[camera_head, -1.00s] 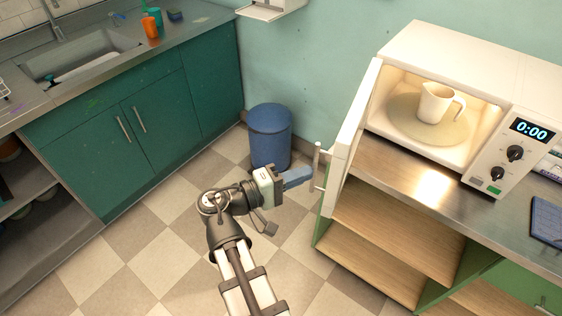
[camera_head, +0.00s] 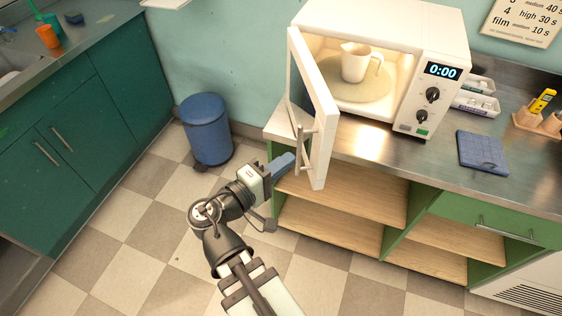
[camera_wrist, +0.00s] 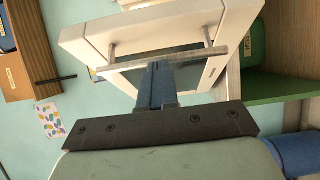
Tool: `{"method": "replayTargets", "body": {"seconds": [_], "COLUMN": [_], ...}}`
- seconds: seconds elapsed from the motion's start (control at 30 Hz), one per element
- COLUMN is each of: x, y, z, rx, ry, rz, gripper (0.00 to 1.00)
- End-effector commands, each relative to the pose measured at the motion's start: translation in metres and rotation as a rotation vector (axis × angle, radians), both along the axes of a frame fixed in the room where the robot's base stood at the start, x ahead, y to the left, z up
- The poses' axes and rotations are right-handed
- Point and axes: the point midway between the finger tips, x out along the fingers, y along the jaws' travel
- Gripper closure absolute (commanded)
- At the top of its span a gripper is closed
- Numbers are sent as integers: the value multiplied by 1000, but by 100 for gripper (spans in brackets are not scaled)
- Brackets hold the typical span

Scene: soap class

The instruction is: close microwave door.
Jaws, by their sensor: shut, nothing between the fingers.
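The white microwave (camera_head: 380,52) stands on the steel counter with its lit inside showing. Its door (camera_head: 318,112) is hinged at the left and stands wide open, reaching out past the counter's front edge. A metal bar handle (camera_head: 298,150) is on the door's outer face. A white jug (camera_head: 357,62) stands on the turntable inside. My gripper (camera_head: 287,161) is shut and empty, with its blue fingers close to the handle on the door's outer side. In the wrist view the fingertips (camera_wrist: 155,68) meet or nearly meet the handle bar (camera_wrist: 170,58); contact is unclear.
A blue bin (camera_head: 207,130) stands on the floor at the left by the wall. Open shelves (camera_head: 335,205) are below the counter. A blue cloth (camera_head: 482,152) and a wooden holder (camera_head: 540,120) lie to the right of the microwave. The floor around my arm is clear.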

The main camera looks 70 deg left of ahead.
Motion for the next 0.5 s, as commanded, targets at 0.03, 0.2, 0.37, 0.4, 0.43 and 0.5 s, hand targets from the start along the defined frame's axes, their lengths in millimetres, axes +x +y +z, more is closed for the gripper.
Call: {"method": "replayTargets", "body": {"seconds": [0.03,0.2,0.37,0.4,0.43,0.5], "x": [0,-1,-11,-15,-18,-27], "y": [0,0,-3,-4,-6,-9], "z": [0,0,0,0,0,0], "rx": [0,0,0,0,0,0], "ry": [0,0,0,0,0,0], "rz": [0,0,2,2,2,3], "gripper": [100,100,100,100,100,100]}}
